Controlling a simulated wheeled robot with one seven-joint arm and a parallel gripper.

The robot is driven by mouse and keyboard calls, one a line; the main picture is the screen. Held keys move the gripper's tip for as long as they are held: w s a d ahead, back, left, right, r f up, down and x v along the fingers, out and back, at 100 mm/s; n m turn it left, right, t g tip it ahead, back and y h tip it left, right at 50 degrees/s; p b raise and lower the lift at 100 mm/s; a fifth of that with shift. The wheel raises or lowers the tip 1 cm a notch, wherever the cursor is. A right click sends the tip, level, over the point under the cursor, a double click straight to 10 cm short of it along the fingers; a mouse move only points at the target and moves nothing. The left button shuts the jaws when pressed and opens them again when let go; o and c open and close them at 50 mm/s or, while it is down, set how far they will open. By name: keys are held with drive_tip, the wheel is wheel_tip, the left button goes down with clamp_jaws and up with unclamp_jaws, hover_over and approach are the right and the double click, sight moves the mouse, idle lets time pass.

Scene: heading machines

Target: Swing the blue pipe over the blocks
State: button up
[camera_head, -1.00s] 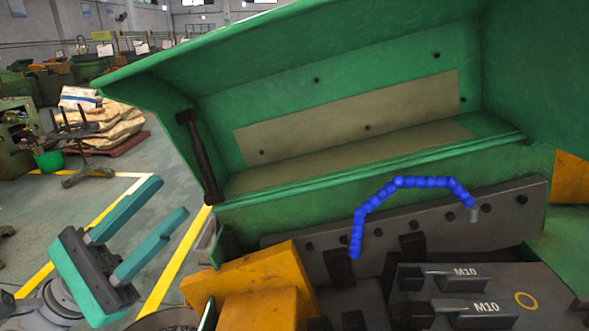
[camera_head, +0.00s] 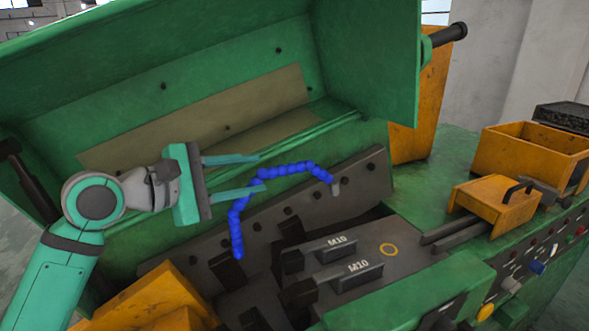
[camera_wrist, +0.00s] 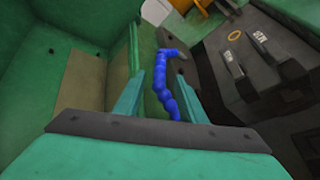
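The blue pipe (camera_head: 262,178) is a bent, beaded hose. Its right end meets a small grey fitting (camera_head: 336,188) on the dark back plate, and its free end hangs down at the lower left. My gripper (camera_head: 262,173) is open, with its two teal fingers pointing right towards the pipe's upper left bend. The lower finger overlaps the pipe in the head view; I cannot tell whether they touch. In the wrist view the pipe (camera_wrist: 163,85) shows between the open fingers. The dark blocks marked M10 (camera_head: 330,247) (camera_head: 358,272) lie in front of the pipe, to its lower right.
The green hood (camera_head: 230,90) stands open behind the pipe. A yellow part (camera_head: 150,300) is at the lower left. A yellow bin (camera_head: 530,152) and a yellow box (camera_head: 495,203) stand at the right, near a panel of buttons.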

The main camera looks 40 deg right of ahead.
sight(280, 171)
drive_tip(key=x, duration=1.1)
drive_tip(key=shift+f, duration=0.1)
drive_tip(key=shift+c, duration=0.2)
clamp_jaws()
